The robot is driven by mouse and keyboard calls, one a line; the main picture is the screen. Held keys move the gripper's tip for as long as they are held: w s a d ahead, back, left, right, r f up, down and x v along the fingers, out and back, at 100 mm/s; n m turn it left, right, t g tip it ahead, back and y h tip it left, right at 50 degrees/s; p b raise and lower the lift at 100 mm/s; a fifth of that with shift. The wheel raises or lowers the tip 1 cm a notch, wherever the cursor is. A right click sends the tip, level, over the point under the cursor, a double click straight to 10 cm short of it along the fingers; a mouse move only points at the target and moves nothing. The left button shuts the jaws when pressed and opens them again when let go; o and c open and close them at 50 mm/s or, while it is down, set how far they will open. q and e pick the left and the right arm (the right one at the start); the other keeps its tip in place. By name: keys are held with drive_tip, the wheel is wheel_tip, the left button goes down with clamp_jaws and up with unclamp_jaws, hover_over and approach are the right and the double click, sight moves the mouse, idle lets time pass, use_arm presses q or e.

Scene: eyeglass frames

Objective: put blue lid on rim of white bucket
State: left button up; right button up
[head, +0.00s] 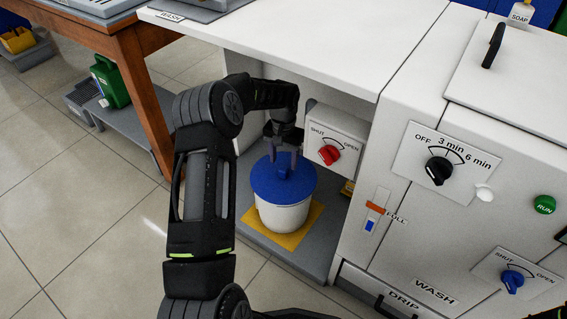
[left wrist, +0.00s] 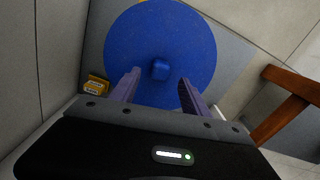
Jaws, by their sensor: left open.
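The white bucket (head: 283,216) stands on a yellow mat (head: 254,230) on the grey floor of the alcove under the white counter. The blue lid (head: 262,183) covers the top of the bucket in the head view. In the left wrist view the lid (left wrist: 150,32) is a large disc with a small square knob (left wrist: 160,69) at its centre. My left gripper (head: 285,165) reaches down over the lid. In the left wrist view its two fingers (left wrist: 156,90) are apart, with the knob ahead between them and nothing gripped. The bucket's rim is hidden under the lid.
A white valve box with a red knob (head: 329,154) hangs close to the right of my left gripper. The white counter (head: 290,36) overhangs the alcove. A wooden table leg (head: 150,95) stands to the left. A small yellow box (left wrist: 96,86) is beside the lid in the left wrist view.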

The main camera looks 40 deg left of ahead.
use_arm(q)
wheel_tip(320, 180, up, 4)
drive_tip(key=shift+f+p, duration=0.25)
drive_tip(key=shift+p, duration=0.15)
idle(0.3)
